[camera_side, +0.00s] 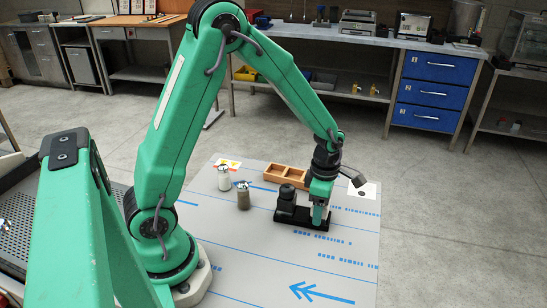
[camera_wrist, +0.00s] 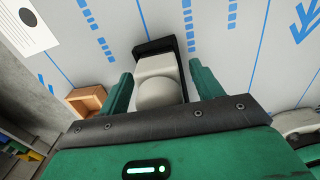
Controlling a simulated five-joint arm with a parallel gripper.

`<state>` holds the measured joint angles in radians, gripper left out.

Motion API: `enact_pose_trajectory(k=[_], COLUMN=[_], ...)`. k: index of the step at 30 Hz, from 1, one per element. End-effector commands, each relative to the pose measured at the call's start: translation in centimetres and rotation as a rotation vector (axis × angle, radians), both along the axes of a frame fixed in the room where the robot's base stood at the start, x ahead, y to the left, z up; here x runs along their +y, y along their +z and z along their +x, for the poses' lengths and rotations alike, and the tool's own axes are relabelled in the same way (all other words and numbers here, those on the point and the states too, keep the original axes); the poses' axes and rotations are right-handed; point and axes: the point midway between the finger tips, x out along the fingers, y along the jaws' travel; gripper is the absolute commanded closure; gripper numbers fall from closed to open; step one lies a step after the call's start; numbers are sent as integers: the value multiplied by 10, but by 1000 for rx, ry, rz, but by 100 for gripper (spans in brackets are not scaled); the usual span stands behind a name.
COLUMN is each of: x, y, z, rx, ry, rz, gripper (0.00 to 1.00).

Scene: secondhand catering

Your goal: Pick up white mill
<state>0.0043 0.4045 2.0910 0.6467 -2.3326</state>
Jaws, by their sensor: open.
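The white mill (camera_wrist: 158,88), with a rounded top and squarer body, stands in the black holder (camera_wrist: 150,47) in the wrist view. My gripper (camera_wrist: 162,78) is open, with one finger on each side of the mill; I cannot tell if either touches it. In the side view my gripper (camera_side: 319,208) points down at the right end of the black holder (camera_side: 298,219) and mostly hides what is there. A black mill (camera_side: 287,199) stands at the holder's left end.
A white shaker (camera_side: 224,180) and a brown shaker (camera_side: 243,197) stand to the left on the grey mat (camera_side: 250,265). A wooden divided box (camera_side: 285,174) lies behind the holder and shows in the wrist view (camera_wrist: 87,101). The mat's front is clear.

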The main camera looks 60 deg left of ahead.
Motion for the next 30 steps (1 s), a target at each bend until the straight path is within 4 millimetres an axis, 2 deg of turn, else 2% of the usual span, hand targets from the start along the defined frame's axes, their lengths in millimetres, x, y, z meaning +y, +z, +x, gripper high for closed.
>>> enact_pose_trajectory(k=[9, 17, 30], x=[0, 0, 0], y=[0, 1, 7], z=[0, 0, 1], rx=[0, 0, -4], ry=[0, 0, 0], rz=[0, 0, 0], gripper=[36, 88, 89])
